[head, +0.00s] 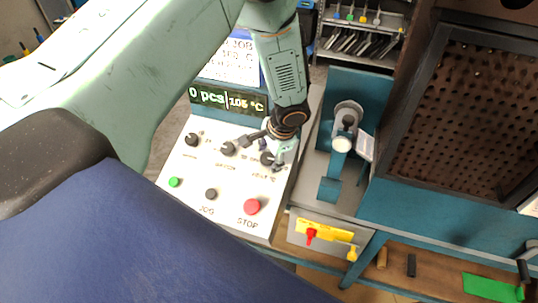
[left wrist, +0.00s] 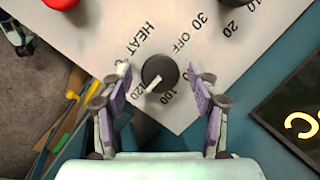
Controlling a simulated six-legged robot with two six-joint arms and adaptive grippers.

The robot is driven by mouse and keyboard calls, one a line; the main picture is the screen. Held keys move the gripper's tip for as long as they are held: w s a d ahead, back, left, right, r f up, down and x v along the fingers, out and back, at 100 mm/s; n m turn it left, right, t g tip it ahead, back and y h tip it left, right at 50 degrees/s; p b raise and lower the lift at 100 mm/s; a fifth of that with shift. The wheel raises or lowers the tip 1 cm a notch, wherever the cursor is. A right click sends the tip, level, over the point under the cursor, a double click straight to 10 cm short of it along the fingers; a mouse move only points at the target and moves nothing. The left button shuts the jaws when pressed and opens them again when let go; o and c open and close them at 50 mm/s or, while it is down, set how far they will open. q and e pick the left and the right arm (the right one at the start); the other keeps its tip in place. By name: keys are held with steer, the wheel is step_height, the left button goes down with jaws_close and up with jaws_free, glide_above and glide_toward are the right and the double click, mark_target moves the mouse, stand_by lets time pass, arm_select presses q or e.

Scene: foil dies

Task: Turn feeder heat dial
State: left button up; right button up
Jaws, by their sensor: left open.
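The feeder heat dial (head: 266,159) is a dark round knob at the right end of a row of dials on the white sloping panel. In the left wrist view the heat dial (left wrist: 160,74) sits beside the HEAT label, its white pointer toward the lower left, near the 100 and 120 marks. My left gripper (head: 268,151) is over the dial and partly covers it. In the left wrist view my left gripper (left wrist: 160,88) is open, one finger on each side of the dial, with gaps showing between. My right gripper is not in view.
Two more dials (head: 228,149) sit left of the heat dial. Below are a green button (head: 174,182), a black JOG button (head: 210,194) and a red STOP button (head: 251,206). The display (head: 228,100) reads 0 pcs and 105 °C. A teal machine (head: 342,140) stands close right.

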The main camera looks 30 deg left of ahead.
arm_select(q)
steer(key=shift+r, duration=0.1)
steer(key=w+v, duration=0.1)
steer(key=v, duration=1)
steer(key=shift+s+r, duration=0.35)
steer(key=shift+s, duration=0.15)
steer(key=shift+d, duration=0.15)
